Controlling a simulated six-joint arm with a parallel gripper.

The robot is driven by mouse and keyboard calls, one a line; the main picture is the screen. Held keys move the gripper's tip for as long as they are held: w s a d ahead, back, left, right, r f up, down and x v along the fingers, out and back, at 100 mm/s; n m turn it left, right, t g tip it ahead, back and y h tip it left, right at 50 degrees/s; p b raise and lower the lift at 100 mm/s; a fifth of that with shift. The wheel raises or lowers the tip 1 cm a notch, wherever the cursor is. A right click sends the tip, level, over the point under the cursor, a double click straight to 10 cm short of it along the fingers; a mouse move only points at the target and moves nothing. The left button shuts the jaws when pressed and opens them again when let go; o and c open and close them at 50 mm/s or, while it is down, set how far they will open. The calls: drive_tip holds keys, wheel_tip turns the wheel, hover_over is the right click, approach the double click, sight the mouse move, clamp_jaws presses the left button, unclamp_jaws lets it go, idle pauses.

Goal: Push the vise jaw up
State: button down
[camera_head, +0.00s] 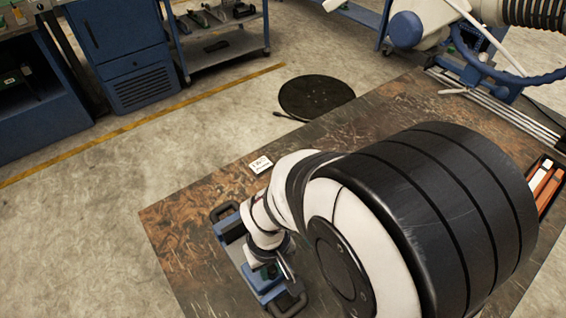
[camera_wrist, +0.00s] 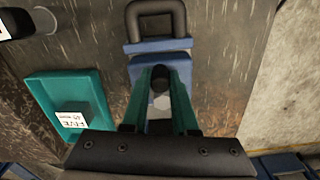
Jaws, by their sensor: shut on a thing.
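The blue vise (camera_head: 229,229) lies on the worn table, with a dark loop handle at each end and my wrist over its middle. In the wrist view, a blue end block of the vise (camera_wrist: 160,46) and its dark loop handle (camera_wrist: 156,14) show beyond my fingertips. My gripper (camera_wrist: 160,76) has green fingers closed around a dark round piece (camera_wrist: 160,80) at the vise. A pale grey part shows below it between the fingers. I cannot tell clearly which part is the vise jaw. My arm hides much of the vise in the head view.
In the wrist view, a teal tray (camera_wrist: 66,83) with a white printed card (camera_wrist: 70,121) sits left of the fingers. A white card (camera_head: 260,164) lies on the table (camera_head: 190,225) in the head view. A box of orange pieces (camera_head: 544,186) is at right.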

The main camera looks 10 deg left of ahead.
drive_tip(key=shift+w+a, duration=0.1)
drive_tip(key=w+a, duration=0.5)
drive_tip(key=shift+w+a, duration=0.25)
drive_tip(key=c, duration=0.7)
unclamp_jaws()
drive_tip(key=shift+r, duration=0.15)
wheel_tip(320, 180, up, 16)
drive_tip(key=shift+f, duration=0.2)
